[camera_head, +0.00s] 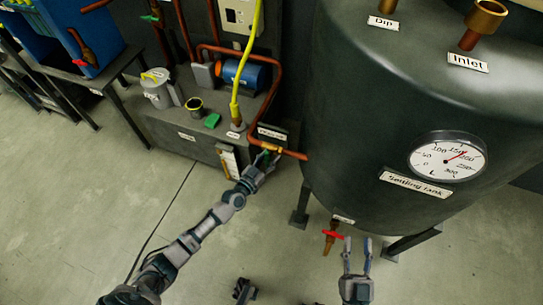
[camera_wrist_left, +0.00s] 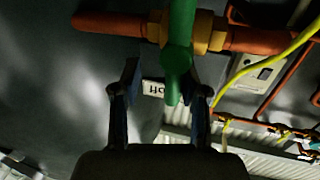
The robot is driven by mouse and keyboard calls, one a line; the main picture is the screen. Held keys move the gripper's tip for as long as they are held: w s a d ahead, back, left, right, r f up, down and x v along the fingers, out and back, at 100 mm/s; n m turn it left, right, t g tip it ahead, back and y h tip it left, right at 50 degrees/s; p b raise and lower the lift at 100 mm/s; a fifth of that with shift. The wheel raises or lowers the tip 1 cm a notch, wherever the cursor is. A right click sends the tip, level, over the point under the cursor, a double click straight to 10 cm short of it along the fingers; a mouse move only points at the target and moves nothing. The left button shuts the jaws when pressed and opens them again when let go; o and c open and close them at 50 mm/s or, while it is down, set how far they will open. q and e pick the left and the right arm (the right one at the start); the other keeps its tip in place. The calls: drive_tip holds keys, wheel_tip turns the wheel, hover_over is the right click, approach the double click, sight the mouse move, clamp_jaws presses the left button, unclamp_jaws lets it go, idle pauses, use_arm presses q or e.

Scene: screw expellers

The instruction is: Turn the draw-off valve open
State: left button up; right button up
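A valve with a green handle (camera_wrist_left: 178,45) and a brass body (camera_wrist_left: 208,32) sits on a copper pipe in the left wrist view. A small label behind it shows upside-down letters that look like "off"; the rest is hidden. In the head view this valve (camera_head: 268,148) is on the pipe left of the settling tank. My left gripper (camera_head: 262,162) is at the valve. In the left wrist view its fingers (camera_wrist_left: 163,92) are apart, with the handle's lower end between or just beyond them; contact cannot be told. My right gripper (camera_head: 357,246) is open and empty, low in front of the tank.
The dark settling tank (camera_head: 350,120) with a gauge (camera_head: 447,157) fills the right. A red-handled tap (camera_head: 331,236) is under it, near my right gripper. A bench (camera_head: 185,135) carries a pump (camera_head: 240,75) and cans. The floor at left is clear.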

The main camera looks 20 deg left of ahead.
use_arm(q)
drive_tip(key=shift+w+a, duration=0.15)
drive_tip(key=shift+w, duration=0.1)
drive_tip(key=shift+a+f, duration=0.2)
drive_tip(key=shift+a, duration=0.75)
drive_tip(key=shift+c, duration=1.4)
drive_tip(key=shift+d, duration=0.2)
drive_tip(key=c, duration=0.4)
drive_tip(key=shift+d+r, duration=0.25)
drive_tip(key=shift+d, duration=0.3)
clamp_jaws()
drive_tip(key=shift+o, duration=1.9)
unclamp_jaws()
drive_tip(key=shift+d, duration=0.1)
drive_tip(key=o, duration=0.3)
drive_tip(key=shift+a+f, duration=0.15)
drive_tip(key=shift+a, duration=0.4)
drive_tip(key=shift+s, duration=0.1)
drive_tip(key=v, duration=1.1)
drive_tip(key=shift+s+a, duration=0.15)
drive_tip(key=shift+s, duration=0.2)
use_arm(e)
drive_tip(key=shift+a+r, duration=0.35)
drive_tip(key=shift+a, duration=0.55)
